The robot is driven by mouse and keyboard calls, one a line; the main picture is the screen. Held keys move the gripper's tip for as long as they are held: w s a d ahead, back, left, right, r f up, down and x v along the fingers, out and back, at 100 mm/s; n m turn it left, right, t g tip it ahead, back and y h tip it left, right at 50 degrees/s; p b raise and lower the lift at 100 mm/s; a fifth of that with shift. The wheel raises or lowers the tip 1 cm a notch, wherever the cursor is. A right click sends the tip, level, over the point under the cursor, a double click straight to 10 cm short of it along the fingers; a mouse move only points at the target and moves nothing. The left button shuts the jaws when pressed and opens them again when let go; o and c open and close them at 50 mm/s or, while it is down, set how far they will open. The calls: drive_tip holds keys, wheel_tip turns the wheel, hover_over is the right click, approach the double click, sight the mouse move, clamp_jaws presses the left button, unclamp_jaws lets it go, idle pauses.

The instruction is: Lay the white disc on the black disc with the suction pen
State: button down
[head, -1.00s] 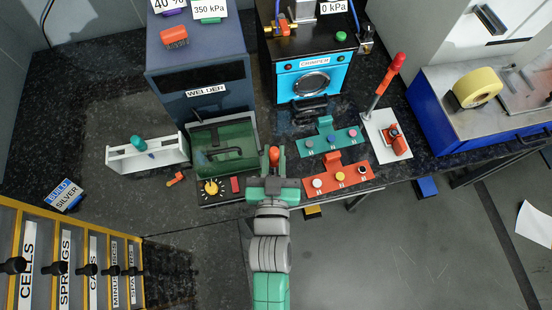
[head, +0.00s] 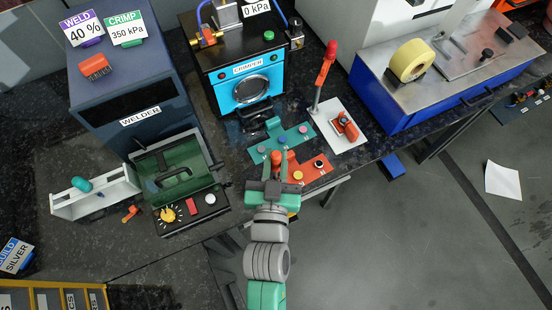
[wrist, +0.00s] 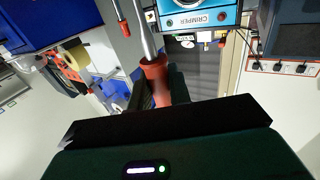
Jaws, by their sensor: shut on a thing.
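My gripper (head: 272,190) is shut on the orange-red handle of the suction pen (head: 277,158). In the wrist view the pen (wrist: 154,72) has a silver shaft running up out of frame, so its tip is hidden. The gripper is over the left part of the orange plate (head: 316,175). This plate carries a yellow disc (head: 298,175) and, to its right, a black disc (head: 320,165). The white disc is not visible now; my gripper and arm cover the plate's left end. I cannot tell whether anything hangs on the pen.
Behind the orange plate lies a teal plate (head: 272,161) with small discs. A red-handled lever (head: 327,65) stands on a white base to the right. The green open welder tray (head: 175,172) is on the left, the blue crimper (head: 247,88) behind.

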sight(276, 175)
drive_tip(key=shift+f+b, duration=2.3)
drive_tip(key=shift+f, duration=0.45)
drive_tip(key=shift+f+b, duration=0.4)
drive_tip(key=shift+f, duration=0.05)
drive_tip(key=shift+r, duration=0.15)
drive_tip(key=shift+r+p, duration=2.8)
drive_tip(key=shift+r, duration=0.35)
